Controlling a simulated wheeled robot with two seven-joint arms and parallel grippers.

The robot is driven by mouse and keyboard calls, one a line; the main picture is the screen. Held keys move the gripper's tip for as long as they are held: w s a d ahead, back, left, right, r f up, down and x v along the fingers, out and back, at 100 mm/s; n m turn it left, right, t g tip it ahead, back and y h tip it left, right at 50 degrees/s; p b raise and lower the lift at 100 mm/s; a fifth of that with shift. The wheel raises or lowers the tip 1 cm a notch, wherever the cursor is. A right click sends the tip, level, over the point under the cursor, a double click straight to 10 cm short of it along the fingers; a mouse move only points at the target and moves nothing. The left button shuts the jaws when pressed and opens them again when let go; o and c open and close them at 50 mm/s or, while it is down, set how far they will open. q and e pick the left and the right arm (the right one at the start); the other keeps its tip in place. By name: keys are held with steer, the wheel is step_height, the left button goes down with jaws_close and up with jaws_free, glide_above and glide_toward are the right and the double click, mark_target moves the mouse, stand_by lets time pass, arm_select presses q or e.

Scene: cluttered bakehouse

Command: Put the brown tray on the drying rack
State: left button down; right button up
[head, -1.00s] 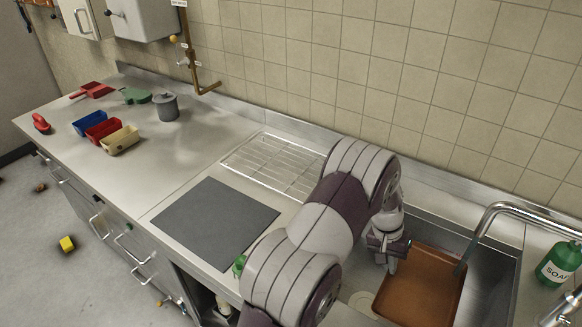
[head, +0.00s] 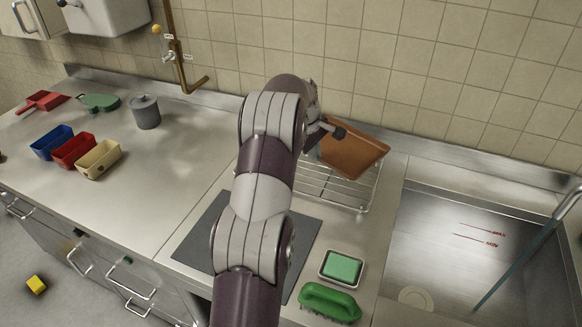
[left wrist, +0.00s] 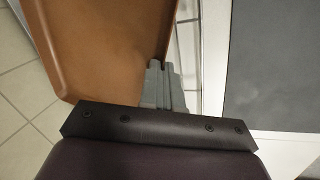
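The brown tray (head: 352,150) is over the back part of the wire drying rack (head: 335,188), tilted. I cannot tell whether it touches the rack. My left gripper (head: 328,128) is at the tray's left edge, partly hidden by my wrist. In the left wrist view, the grey fingers (left wrist: 160,85) are closed together at the rim of the brown tray (left wrist: 105,45), which fills the upper left. My left arm covers the left part of the rack. My right gripper is not in view.
The sink (head: 450,225) at the right holds a thin rod. A green sponge in a dish (head: 341,267) and a green brush (head: 329,301) lie in front of the rack. A grey mat (head: 205,228) is partly behind my arm. The tiled wall stands close behind the tray.

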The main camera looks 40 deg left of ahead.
arm_select(q)
steer(key=s+a+f, duration=0.1)
steer(key=a, duration=0.1)
steer(key=s+a+f+p, duration=0.1)
steer(key=s+a+f, duration=0.2)
steer(key=a, duration=0.2)
steer(key=shift+s+f, duration=0.25)
steer(key=shift+f, duration=0.1)
step_height(320, 180, down, 4)
steer(key=shift+d+r+p, duration=0.1)
steer(key=shift+r+p, duration=0.15)
steer(key=shift+p, duration=0.55)
steer(key=shift+f, duration=0.45)
steer(key=c, duration=1.7)
jaws_free()
steer(key=shift+s+f, duration=0.1)
steer(key=shift+o, duration=0.3)
